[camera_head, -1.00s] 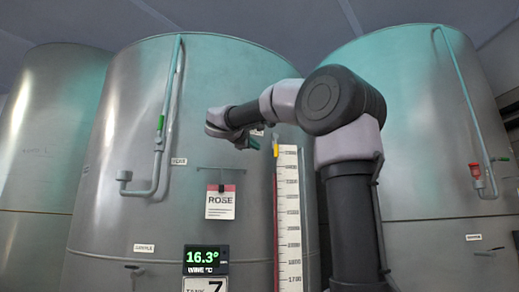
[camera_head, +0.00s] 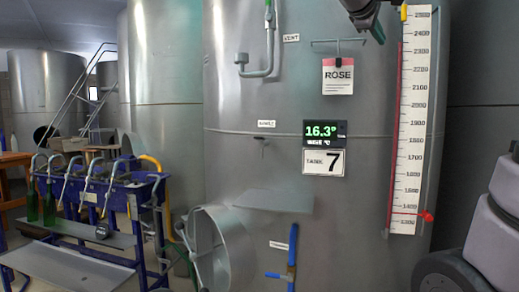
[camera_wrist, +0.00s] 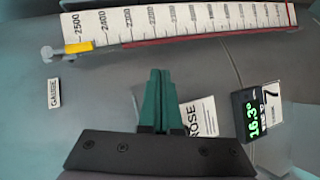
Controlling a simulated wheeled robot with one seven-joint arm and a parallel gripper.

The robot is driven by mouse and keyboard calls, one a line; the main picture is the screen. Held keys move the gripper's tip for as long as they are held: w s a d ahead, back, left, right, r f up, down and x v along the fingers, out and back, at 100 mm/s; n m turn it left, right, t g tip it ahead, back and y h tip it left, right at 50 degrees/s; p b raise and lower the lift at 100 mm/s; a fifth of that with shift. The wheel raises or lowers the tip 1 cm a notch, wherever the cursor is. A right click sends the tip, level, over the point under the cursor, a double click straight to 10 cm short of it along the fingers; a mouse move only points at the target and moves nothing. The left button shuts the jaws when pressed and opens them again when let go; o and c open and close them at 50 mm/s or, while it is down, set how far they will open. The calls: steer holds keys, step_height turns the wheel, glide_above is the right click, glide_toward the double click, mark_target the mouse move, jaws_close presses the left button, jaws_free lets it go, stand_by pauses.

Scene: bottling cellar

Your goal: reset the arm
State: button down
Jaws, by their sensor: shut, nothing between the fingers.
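My gripper (camera_wrist: 158,75) is shut and empty, its two green fingers pressed together in front of the steel tank wall in the wrist view. In the head view only the end of my gripper (camera_head: 378,32) shows at the top edge, just left of the level gauge's top and above and right of the ROSE card. Most of my arm is outside the head view; grey and black parts of it fill the lower right. I cannot tell the gap to the tank.
Tank 7 (camera_head: 240,90) bears the ROSE card (camera_head: 338,77), a temperature display (camera_head: 324,134), a level gauge (camera_head: 412,120), and a blue-handled valve (camera_head: 292,250). Its round hatch (camera_head: 208,250) stands open low down. A blue bottling rack (camera_head: 75,205) is at left.

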steer(key=s+a+f+m+g+y, duration=0.1)
steer(key=s+a+f+m+y, duration=0.2)
steer(key=s+f, duration=0.3)
steer(key=s+a+f+m+g+y, duration=0.1)
steer(key=s+a+f+m+y, duration=0.2)
steer(key=f, duration=1.1)
steer(key=s+a+f+m+g+y, duration=0.1)
steer(key=s+a+f+m+y, duration=0.2)
steer(key=s+f, duration=0.6)
steer(key=f+m+y, duration=0.1)
steer(key=m+y, duration=0.1)
steer(key=y, duration=0.1)
steer(key=shift+a+f, duration=0.2)
steer(key=shift+a, duration=0.15)
